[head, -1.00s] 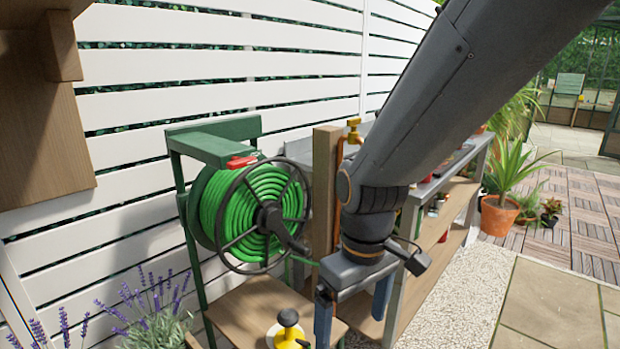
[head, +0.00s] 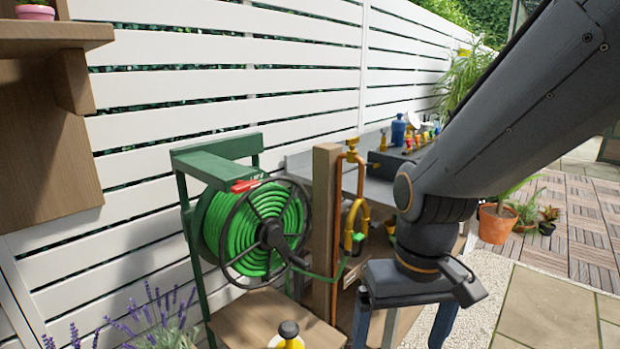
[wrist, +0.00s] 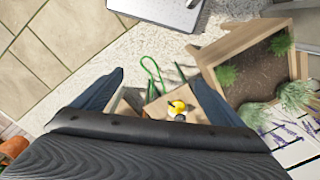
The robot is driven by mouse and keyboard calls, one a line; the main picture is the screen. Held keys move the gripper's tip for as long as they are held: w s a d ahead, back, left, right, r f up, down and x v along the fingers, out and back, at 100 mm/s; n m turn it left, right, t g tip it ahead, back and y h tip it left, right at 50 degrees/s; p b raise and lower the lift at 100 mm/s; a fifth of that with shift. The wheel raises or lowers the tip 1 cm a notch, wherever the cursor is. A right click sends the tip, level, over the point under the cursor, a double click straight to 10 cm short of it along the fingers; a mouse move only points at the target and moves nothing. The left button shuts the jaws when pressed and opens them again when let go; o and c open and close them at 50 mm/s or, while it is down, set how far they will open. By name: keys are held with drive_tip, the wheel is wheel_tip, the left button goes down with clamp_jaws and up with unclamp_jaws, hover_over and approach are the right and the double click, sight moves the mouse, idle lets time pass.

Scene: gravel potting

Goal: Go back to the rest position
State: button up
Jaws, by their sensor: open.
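My gripper (head: 400,330) hangs at the right of the head view, in front of the potting bench and to the right of the wooden post (head: 325,220). Its blue-grey fingers are spread apart, and the lower part is cut off by the frame edge. In the wrist view my gripper (wrist: 155,80) is open, with nothing between the fingertips. Below and beyond it lie a wooden stand top (wrist: 165,104) and a yellow object with a dark knob (wrist: 177,107).
A green hose reel (head: 255,230) stands left of the post, by the white slatted fence (head: 220,70). The bench (head: 375,180) carries a blue bottle and several small items. Lavender (head: 140,315) is at lower left. A wooden planter (wrist: 255,75) shows in the wrist view.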

drive_tip(key=d+r+m+p, duration=0.1)
drive_tip(key=d+r+p, duration=0.4)
drive_tip(key=p, duration=0.4)
drive_tip(key=shift+s+d+m, duration=0.25)
drive_tip(key=shift+d+m, duration=0.05)
